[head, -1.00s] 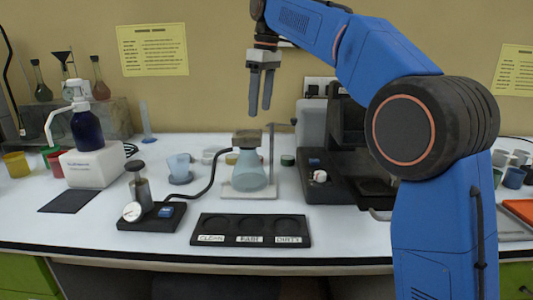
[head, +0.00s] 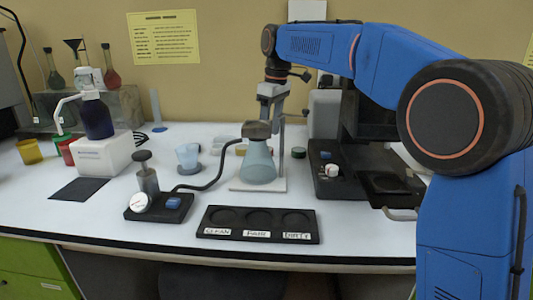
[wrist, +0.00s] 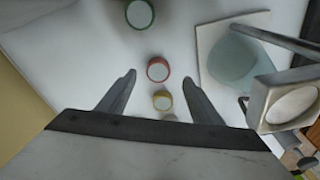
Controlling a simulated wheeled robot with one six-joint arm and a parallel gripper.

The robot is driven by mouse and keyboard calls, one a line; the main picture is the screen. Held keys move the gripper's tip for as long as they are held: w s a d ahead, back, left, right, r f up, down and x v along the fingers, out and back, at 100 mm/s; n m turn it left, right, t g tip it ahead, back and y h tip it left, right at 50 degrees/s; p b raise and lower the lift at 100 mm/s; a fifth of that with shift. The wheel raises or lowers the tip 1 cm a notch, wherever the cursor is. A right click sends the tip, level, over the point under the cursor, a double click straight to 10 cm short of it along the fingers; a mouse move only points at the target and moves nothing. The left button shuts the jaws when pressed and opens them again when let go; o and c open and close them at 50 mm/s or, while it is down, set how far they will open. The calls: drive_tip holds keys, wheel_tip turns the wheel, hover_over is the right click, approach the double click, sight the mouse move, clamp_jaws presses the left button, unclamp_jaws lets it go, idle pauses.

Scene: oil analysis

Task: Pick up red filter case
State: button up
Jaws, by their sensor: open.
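The red filter case (wrist: 157,69) is a small round case with a red rim and pale top. In the wrist view it lies on the white bench, between the tips of my open gripper (wrist: 158,76) in the picture. The fingers look to be above it, with nothing held; the exact height is unclear. In the head view my gripper (head: 270,110) is above and behind the flask (head: 257,165), fingers pointing down. I cannot make out the red case in the head view, where the flask and its stand block that area.
A yellow case (wrist: 162,100) and a green case (wrist: 140,14) lie on either side of the red one. The flask's stand base (wrist: 212,45) is close on the right. A black three-slot tray (head: 258,224) and a dark machine (head: 365,150) are nearby.

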drive_tip(key=shift+w+a+f, duration=0.1)
drive_tip(key=shift+a+f, duration=0.05)
drive_tip(key=shift+f, duration=0.75)
drive_tip(key=shift+w+a+f, duration=0.15)
drive_tip(key=shift+f, duration=0.8)
drive_tip(key=shift+w+a+f, duration=0.1)
drive_tip(key=shift+a+f, duration=0.05)
drive_tip(key=shift+f, duration=0.75)
drive_tip(key=shift+c, duration=0.7)
drive_tip(key=c, duration=1)
